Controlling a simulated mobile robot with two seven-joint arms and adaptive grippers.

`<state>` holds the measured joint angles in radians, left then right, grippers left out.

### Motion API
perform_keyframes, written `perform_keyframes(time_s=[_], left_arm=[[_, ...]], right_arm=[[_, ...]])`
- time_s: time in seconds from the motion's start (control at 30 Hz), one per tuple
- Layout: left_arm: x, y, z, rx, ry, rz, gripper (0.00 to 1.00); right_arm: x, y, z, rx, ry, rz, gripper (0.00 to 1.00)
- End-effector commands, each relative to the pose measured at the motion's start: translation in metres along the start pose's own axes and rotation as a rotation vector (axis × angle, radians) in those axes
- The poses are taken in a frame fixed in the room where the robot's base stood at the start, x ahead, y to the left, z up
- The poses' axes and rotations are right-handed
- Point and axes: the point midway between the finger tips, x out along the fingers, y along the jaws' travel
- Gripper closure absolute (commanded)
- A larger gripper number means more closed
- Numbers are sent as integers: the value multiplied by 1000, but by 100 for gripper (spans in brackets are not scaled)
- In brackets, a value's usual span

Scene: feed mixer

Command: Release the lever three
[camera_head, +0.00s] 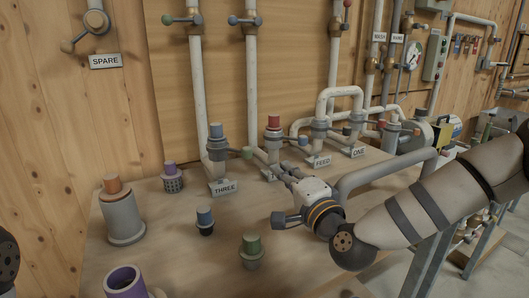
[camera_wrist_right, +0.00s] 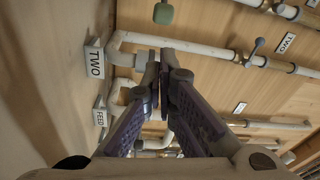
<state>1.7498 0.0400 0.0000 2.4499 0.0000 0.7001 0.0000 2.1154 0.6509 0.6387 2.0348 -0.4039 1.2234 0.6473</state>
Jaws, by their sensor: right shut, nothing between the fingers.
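The THREE sign (camera_head: 224,187) stands at the foot of a white pipe with a blue-capped valve (camera_head: 216,140). A lever with a green knob (camera_head: 247,153) sticks out to the right of that valve. A green knob, seemingly the same one, shows at the top of the right wrist view (camera_wrist_right: 163,13). My right gripper (camera_head: 280,170) is shut and empty, low in front of the red-capped valve (camera_head: 273,128), right of and below the green knob and apart from it. Its fingertips (camera_wrist_right: 158,58) meet beside the TWO sign (camera_wrist_right: 95,62). My left gripper is not in view.
The FEED (camera_head: 319,162) and ONE (camera_head: 358,152) signs stand by pipes to the right. On the bench are an orange-capped grey cylinder (camera_head: 123,215), a purple-capped piece (camera_head: 173,178), a blue-capped piece (camera_head: 205,221) and a green-capped piece (camera_head: 251,250).

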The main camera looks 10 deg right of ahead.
Motion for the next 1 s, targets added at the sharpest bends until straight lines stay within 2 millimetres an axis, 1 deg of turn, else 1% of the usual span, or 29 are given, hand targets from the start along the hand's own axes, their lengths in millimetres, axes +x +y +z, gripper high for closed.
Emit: perform_keyframes(time_s=[0.03,0.1,0.2,0.3,0.4,0.5,0.63,1.0], left_arm=[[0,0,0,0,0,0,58],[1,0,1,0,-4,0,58],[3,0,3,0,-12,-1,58],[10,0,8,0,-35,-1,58],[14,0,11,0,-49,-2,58],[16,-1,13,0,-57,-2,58],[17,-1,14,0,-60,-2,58],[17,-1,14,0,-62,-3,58]], right_arm=[[11,0,0,-2,1,-1,100],[27,1,1,0,0,0,100],[49,2,1,0,0,1,100],[69,6,1,1,-1,7,100],[86,6,1,1,-1,6,100],[97,5,1,1,0,6,100],[103,2,1,1,-1,3,100],[105,1,1,1,1,2,100]])
